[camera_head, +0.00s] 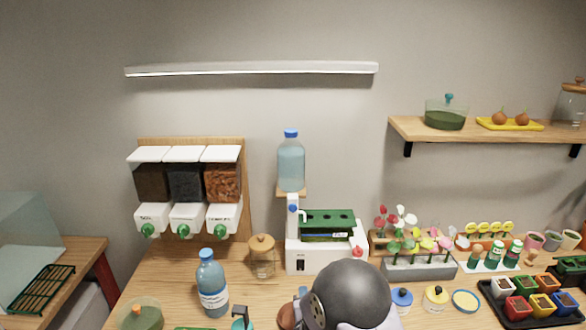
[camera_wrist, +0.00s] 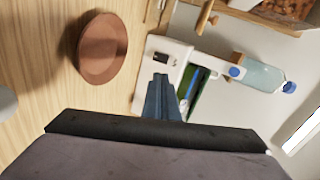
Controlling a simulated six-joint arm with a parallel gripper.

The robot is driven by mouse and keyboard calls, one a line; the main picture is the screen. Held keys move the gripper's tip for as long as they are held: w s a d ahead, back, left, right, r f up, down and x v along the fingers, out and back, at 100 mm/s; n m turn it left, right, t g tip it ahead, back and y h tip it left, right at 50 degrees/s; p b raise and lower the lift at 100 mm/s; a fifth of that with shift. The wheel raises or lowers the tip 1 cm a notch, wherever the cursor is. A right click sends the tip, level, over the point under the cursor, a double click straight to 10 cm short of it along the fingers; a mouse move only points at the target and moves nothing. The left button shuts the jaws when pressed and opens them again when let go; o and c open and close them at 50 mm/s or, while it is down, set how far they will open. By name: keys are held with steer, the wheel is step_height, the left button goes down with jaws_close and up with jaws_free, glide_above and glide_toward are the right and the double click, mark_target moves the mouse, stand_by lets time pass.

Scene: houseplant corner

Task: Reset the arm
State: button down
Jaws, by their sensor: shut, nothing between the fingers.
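My gripper (camera_wrist: 162,97) shows in the wrist view as two narrow blue-grey fingers close together, with nothing between them. They point toward the white machine (camera_wrist: 168,60) with the green tray, and are seen over its face; I cannot tell how far off it is. In the head view my rounded grey arm part stands at the bottom middle and the fingers are not visible.
A round brown piece (camera_wrist: 103,47) is on the wooden table, clear of my fingers. In the head view a blue bottle (camera_head: 212,285) and a lidded jar (camera_head: 262,258) stand left of my arm. A grey flower rack (camera_head: 420,268) and a black tray of colored pots (camera_head: 530,298) are right.

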steer(key=s+d+n+g, duration=0.4)
steer(key=s+n, duration=0.1)
steer(key=s, duration=0.5)
steer(key=s+d+r+n+g, duration=0.1)
steer(key=s+d+n+g, duration=0.2)
steer(key=s, duration=0.7)
steer(key=s+d+n+g, duration=0.4)
steer(key=s+n+g, duration=0.3)
steer(key=s, duration=0.3)
steer(key=shift+s+d+r+n, duration=0.2)
steer(key=shift+d+n, duration=0.15)
steer(key=shift+n, duration=0.35)
